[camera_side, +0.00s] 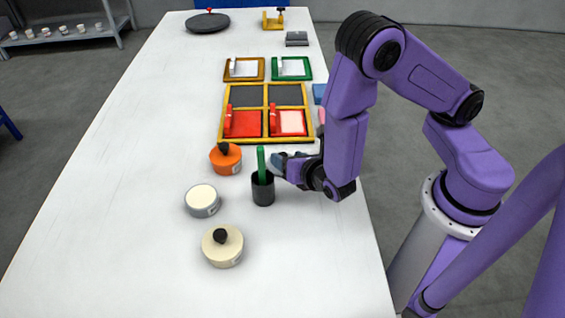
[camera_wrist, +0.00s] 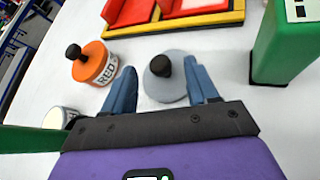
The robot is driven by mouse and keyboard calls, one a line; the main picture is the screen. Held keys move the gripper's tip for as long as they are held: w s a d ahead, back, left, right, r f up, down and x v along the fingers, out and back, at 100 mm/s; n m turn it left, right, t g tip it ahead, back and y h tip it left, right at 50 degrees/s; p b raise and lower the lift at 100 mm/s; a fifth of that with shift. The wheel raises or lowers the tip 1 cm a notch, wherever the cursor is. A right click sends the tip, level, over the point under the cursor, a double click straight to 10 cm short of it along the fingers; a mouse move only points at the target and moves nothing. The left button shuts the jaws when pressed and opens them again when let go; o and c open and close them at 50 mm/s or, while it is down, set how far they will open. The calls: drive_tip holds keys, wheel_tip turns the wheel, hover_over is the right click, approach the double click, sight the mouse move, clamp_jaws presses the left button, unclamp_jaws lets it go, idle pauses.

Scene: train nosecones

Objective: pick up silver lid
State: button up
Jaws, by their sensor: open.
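The silver lid (camera_wrist: 165,87), a grey disc with a black knob, lies on the white table in the wrist view. My gripper (camera_wrist: 162,68) is open, with its blue fingers on either side of the lid's knob, nothing held. Whether the fingers touch the lid or hover above it I cannot tell. In the side view my gripper (camera_side: 279,160) is low over the table, just behind a dark cup (camera_side: 263,190) with a green handle standing in it. The lid is hidden there. A silver-grey pot (camera_side: 202,201) with pale contents stands uncovered at the left front.
An orange pot (camera_side: 226,159) with a black knob stands left of my gripper; it shows in the wrist view (camera_wrist: 95,62) labelled RED. A cream pot (camera_side: 222,246) stands at the front. A yellow frame (camera_side: 222,125) with red trays lies behind. The table's left side is clear.

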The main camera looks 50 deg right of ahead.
drive_tip(key=shift+w+d+f, duration=0.2)
drive_tip(key=shift+w+f, duration=0.1)
drive_tip(key=shift+w, duration=0.3)
clamp_jaws()
wheel_tip(320, 180, up, 10)
idle(0.6)
